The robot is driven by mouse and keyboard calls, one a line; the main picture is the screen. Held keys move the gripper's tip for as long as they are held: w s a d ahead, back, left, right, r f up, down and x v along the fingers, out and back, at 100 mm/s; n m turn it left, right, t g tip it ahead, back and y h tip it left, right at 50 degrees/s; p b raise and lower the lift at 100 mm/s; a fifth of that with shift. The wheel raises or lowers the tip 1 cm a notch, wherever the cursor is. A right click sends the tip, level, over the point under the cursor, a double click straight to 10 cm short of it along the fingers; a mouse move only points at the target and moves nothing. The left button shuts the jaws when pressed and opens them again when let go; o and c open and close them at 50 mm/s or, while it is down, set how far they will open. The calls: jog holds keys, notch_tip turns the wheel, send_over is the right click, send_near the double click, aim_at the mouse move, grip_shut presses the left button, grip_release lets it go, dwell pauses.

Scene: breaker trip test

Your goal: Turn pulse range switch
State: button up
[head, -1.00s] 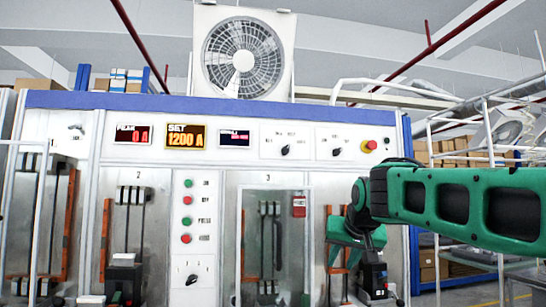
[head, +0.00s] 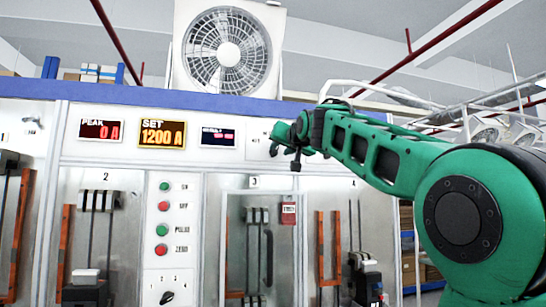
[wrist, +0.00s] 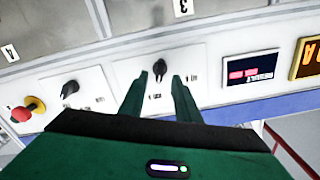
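In the wrist view, which looks upside down, a black rotary switch (wrist: 160,67) on a white plate shows between my two fingertips. A second black rotary switch (wrist: 69,88) sits on the plate to its left. Labels beside both are too small to read, so I cannot tell which is the pulse range switch. My gripper (wrist: 158,78) is open and its fingers point at the first switch, one on each side in the picture; contact is not visible. In the head view my gripper (head: 285,148) is in front of the upper panel, and my arm hides both switches.
A red emergency button (wrist: 21,114) on a yellow base is at the left in the wrist view. The result display (wrist: 250,67) is to the right of the first switch. In the head view, green and red buttons (head: 162,230) run down a column, and a glass door (head: 229,230) stands below.

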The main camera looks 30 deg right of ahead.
aim_at(276, 151)
jog(key=shift+x, duration=2.8)
grip_shut()
